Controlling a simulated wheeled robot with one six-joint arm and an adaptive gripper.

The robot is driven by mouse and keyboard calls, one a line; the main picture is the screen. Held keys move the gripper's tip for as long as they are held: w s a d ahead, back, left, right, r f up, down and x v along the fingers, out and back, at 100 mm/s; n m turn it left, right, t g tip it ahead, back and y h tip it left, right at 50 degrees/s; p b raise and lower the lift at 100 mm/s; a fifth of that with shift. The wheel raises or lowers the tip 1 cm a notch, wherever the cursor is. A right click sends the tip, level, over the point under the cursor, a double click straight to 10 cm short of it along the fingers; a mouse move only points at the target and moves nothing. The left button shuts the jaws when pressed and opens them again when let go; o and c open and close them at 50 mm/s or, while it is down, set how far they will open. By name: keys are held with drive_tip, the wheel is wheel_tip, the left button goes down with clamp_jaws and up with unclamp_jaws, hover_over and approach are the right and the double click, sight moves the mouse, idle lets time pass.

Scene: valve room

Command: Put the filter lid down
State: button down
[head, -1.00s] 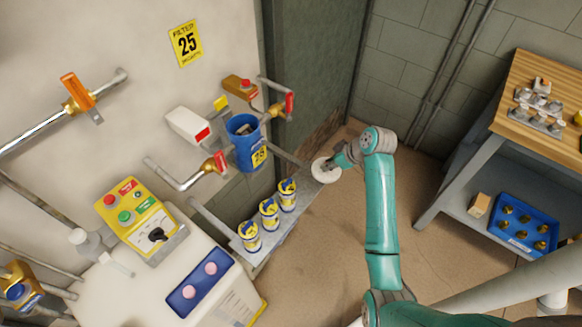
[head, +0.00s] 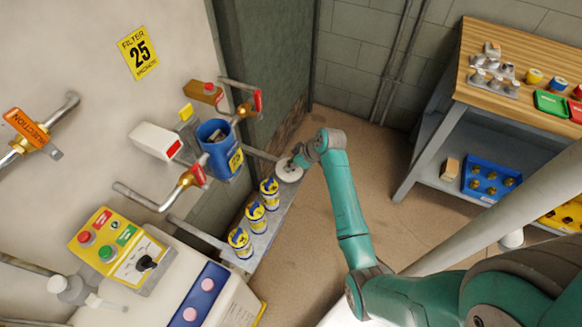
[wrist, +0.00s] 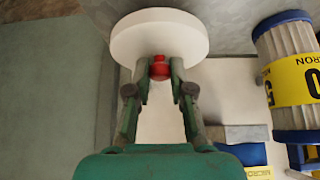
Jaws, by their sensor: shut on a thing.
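The filter lid is a white disc (head: 288,172) with a red knob (wrist: 159,68). My gripper (head: 299,161) is shut on the knob; in the wrist view both fingers (wrist: 159,72) pinch it from either side. The lid is at the far end of the narrow grey shelf (head: 262,240), beyond the cartridges. I cannot tell whether it touches the shelf. The blue filter housing (head: 217,150) on the wall is open at the top, with a yellow label.
Several blue-ended cartridges with yellow bands (head: 256,217) stand in a row on the shelf, the farthest close beside the lid. Red-handled valves (head: 193,176) flank the housing. A wooden-topped bench (head: 500,75) stands at the right, with open floor (head: 310,235) between.

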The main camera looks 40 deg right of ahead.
drive_tip(key=shift+f, duration=0.95)
drive_tip(key=c, duration=1)
unclamp_jaws()
drive_tip(key=shift+f, duration=0.1)
drive_tip(key=v, duration=1.2)
drive_tip(key=shift+a, duration=0.1)
